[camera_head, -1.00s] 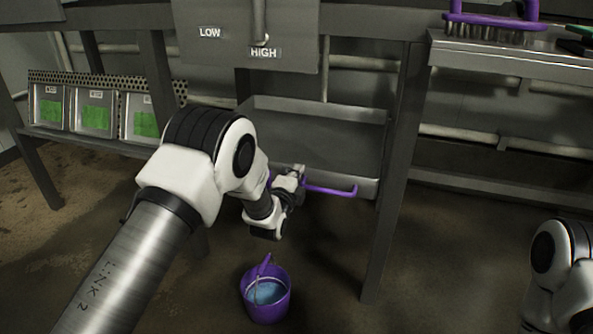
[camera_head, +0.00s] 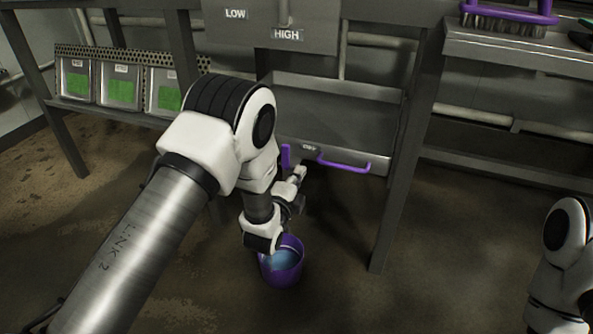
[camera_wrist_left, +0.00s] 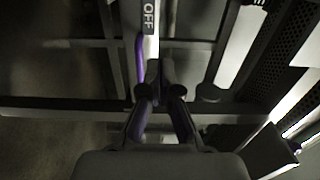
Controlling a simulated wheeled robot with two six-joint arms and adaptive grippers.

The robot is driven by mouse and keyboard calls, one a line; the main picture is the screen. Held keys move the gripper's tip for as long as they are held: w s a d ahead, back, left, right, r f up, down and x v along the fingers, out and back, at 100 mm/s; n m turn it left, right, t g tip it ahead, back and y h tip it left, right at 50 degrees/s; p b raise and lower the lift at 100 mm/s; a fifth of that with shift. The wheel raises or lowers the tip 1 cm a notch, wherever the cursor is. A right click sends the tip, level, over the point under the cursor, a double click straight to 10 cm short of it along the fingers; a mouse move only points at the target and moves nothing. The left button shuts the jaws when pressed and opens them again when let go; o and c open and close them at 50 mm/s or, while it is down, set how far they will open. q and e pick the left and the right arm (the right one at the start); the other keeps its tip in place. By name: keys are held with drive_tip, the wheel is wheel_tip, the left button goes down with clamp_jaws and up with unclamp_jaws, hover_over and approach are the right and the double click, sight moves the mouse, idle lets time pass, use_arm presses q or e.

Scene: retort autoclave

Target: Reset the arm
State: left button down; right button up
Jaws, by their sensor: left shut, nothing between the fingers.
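My left arm comes in from the left in the head view and bends down at a white and black elbow. My left gripper (camera_head: 299,174) is in front of the grey metal drawer-like bin, just below and left of its purple handle (camera_head: 345,163), and looks apart from it. In the left wrist view the dark fingers of the left gripper (camera_wrist_left: 159,72) are together with nothing seen between them. A purple strip (camera_wrist_left: 139,68) shows beside them. Part of my right arm (camera_head: 562,265) shows at the right edge; its gripper is out of view.
A purple bucket with bluish liquid (camera_head: 283,265) stands on the floor, partly behind my left wrist. The grey bin (camera_head: 345,115) sits under a panel marked LOW and HIGH. Table legs (camera_head: 405,170) flank it. A purple brush (camera_head: 508,14) lies on the right table. Floor at lower middle is clear.

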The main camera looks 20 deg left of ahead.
use_arm(q)
drive_tip(key=s+a+f+n+g+y, duration=0.15)
drive_tip(key=s+f+g, duration=0.25)
drive_tip(key=s+f, duration=0.5)
drive_tip(key=s+a+f+n+g+h, duration=0.1)
drive_tip(key=s+a+f+n+g, duration=0.2)
drive_tip(key=s+f, duration=0.55)
drive_tip(key=s+f+n+g, duration=0.4)
drive_tip(key=s+n+g, duration=0.25)
drive_tip(key=s, duration=0.65)
drive_tip(key=s+f+n+g, duration=0.45)
drive_tip(key=s+n, duration=0.25)
drive_tip(key=s, duration=0.5)
wheel_tip(320, 180, up, 39)
drive_tip(key=p, duration=3.8)
drive_tip(key=shift+a+n, duration=0.15)
drive_tip(key=shift+n, duration=0.25)
